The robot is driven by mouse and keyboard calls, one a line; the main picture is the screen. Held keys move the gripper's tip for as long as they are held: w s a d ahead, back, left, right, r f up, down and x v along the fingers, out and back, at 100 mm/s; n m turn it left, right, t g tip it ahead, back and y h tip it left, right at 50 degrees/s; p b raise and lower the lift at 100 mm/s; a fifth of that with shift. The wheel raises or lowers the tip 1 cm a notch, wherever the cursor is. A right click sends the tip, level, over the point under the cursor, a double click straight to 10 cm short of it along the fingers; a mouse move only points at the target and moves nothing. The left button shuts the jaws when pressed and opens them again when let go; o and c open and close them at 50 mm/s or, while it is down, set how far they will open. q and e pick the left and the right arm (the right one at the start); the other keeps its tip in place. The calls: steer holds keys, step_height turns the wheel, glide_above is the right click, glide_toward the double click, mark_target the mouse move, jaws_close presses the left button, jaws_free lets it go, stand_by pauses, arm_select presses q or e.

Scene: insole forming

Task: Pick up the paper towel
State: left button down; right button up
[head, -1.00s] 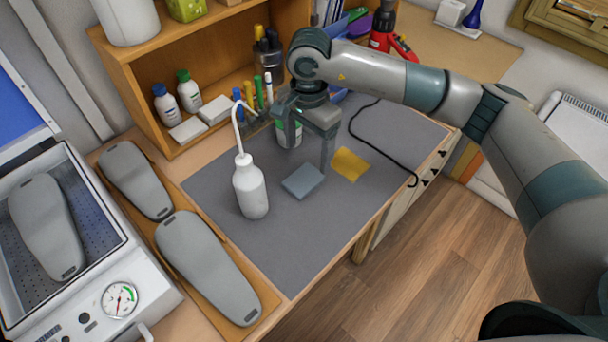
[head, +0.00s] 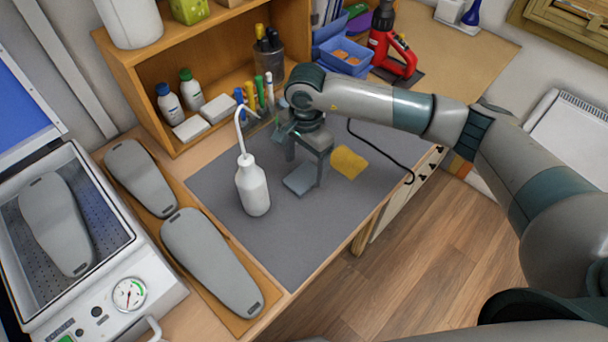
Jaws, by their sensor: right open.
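A folded blue-grey paper towel (head: 299,183) lies flat on the dark grey mat (head: 290,240), in the middle of the head view. My right gripper (head: 305,171) points down over its far part, with the jaws apart and nothing seen between them. One finger is at the towel's right side and the other is behind its far left edge. I cannot tell whether the fingers touch the towel. My left gripper is not in view.
A white wash bottle (head: 252,188) stands left of the towel, and a yellow cloth (head: 348,163) lies to its right. Pens and a shelf (head: 185,85) stand behind. A black cable (head: 385,160) crosses the mat's right. The front mat is clear.

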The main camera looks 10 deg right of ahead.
mark_target(304, 177)
steer(key=shift+a+f+p, duration=0.2)
steer(key=shift+f+p, duration=0.1)
steer(key=shift+p, duration=0.1)
step_height(304, 177, down, 2)
steer(key=shift+p, duration=0.45)
steer(key=shift+f, duration=0.45)
steer(key=c, duration=1.1)
